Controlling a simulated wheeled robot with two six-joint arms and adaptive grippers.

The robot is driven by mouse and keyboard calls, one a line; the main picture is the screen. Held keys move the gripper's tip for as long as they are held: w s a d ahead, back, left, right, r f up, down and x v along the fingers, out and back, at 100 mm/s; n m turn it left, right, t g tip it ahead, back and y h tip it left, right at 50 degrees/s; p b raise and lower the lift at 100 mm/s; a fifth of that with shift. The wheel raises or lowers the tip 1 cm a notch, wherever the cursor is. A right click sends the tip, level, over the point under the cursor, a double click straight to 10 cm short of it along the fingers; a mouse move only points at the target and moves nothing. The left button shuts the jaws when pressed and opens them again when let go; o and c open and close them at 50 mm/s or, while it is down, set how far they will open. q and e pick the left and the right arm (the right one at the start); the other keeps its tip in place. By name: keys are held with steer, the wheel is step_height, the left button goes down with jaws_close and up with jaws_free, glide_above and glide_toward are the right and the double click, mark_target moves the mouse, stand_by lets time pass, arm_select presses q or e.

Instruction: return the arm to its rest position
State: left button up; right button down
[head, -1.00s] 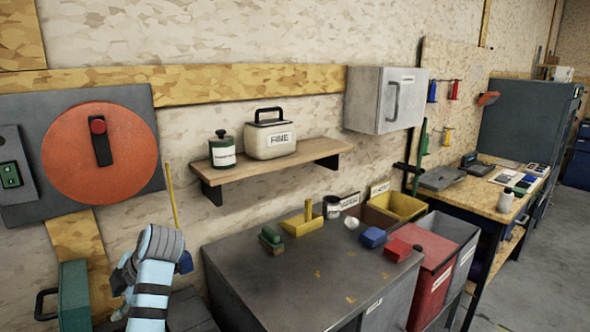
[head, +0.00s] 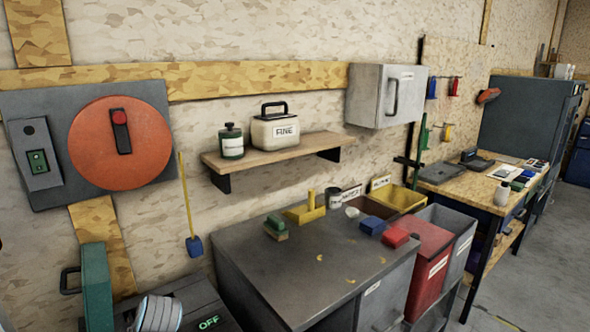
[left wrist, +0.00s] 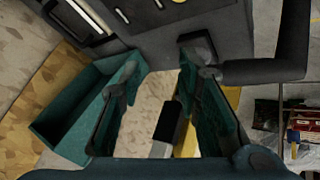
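No gripper shows there. In the left wrist view my left gripper (left wrist: 163,72) has its two dark teal fingers spread apart, with a clear gap and nothing clasped between the tips. A pale patterned surface and a small black-and-white thing (left wrist: 168,125) show through the gap; I cannot tell what the latter is. My right gripper is in neither view.
The grey cabinet (head: 300,262) carries several small blocks. The shelf (head: 262,157) and red disc (head: 95,150) are on the wall.

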arm_select(q)
steer(key=s+d+f+m+h, duration=0.1)
steer(key=s+d+f+m, duration=0.1)
steer(key=s+f+m, duration=0.55)
steer(key=s+d+f+m+h, duration=0.1)
steer(key=s+d+m+h, duration=0.1)
steer(key=s+m, duration=0.35)
steer(key=s+d+f+m+h, duration=0.1)
steer(key=s+d+m, duration=0.2)
steer(key=s, duration=0.5)
steer(key=s+d+f+m+h, duration=0.2)
steer(key=s+m, duration=0.3)
steer(key=s, duration=0.2)
step_height(320, 180, down, 20)
steer(key=s+a, duration=0.1)
steer(key=a, duration=0.1)
steer(key=s+f+g, duration=0.1)
steer(key=s+f, duration=1.2)
steer(key=s, duration=0.1)
steer(key=shift+s+a+n+g+b, duration=0.2)
steer(key=shift+n+g+b, duration=0.2)
steer(key=shift+w, duration=0.1)
